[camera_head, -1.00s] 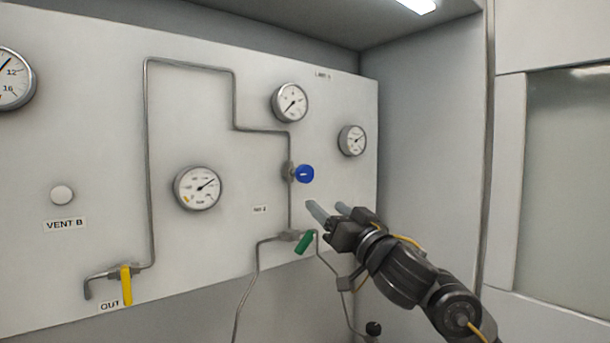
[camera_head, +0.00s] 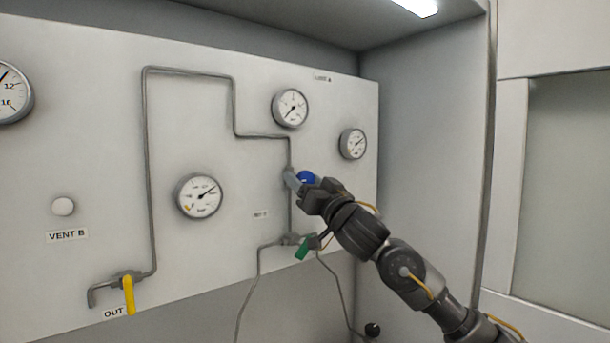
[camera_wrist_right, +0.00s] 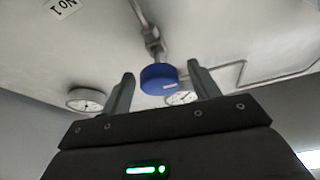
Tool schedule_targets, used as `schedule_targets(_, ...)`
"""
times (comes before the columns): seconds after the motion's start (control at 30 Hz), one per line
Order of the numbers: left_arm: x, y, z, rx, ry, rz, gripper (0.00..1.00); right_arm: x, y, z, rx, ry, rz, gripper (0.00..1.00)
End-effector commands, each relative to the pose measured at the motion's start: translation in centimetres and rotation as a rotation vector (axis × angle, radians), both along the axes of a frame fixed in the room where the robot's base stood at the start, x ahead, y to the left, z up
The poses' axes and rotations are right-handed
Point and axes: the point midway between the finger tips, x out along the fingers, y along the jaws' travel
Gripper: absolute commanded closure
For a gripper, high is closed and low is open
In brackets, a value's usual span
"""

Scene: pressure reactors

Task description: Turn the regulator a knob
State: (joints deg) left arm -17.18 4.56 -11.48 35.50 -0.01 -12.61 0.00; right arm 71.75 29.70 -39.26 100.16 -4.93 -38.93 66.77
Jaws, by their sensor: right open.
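The blue regulator knob (camera_head: 307,177) sits on the vertical pipe of the white panel, partly hidden behind my right gripper in the head view. In the right wrist view the blue knob (camera_wrist_right: 159,78) shows between and beyond the two fingers, with a pale mark on its side. My right gripper (camera_head: 298,183) is at the knob in the head view. In the right wrist view my right gripper (camera_wrist_right: 160,84) is open, its fingers to either side of the knob with visible gaps. My left gripper is not in view.
A green valve handle (camera_head: 304,248) is just below my right gripper. Gauges (camera_head: 290,108) and (camera_head: 352,144) are mounted above and to the right of the knob. A yellow handle (camera_head: 129,295) is at lower left. The side wall (camera_head: 425,160) stands right of the panel.

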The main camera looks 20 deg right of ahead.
Motion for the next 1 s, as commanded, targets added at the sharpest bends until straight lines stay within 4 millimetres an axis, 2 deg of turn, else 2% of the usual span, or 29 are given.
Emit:
schedule_targets(0.37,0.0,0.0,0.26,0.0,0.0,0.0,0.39,0.62,0.17,0.27,0.0,-0.001,-0.001,0.39)
schedule_targets(0.73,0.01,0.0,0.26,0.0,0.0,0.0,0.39,0.61,0.17,0.25,0.0,-0.001,-0.001,0.83)
schedule_targets(1.0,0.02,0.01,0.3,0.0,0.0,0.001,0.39,0.62,0.16,0.23,-0.029,-0.013,0.0,0.83)
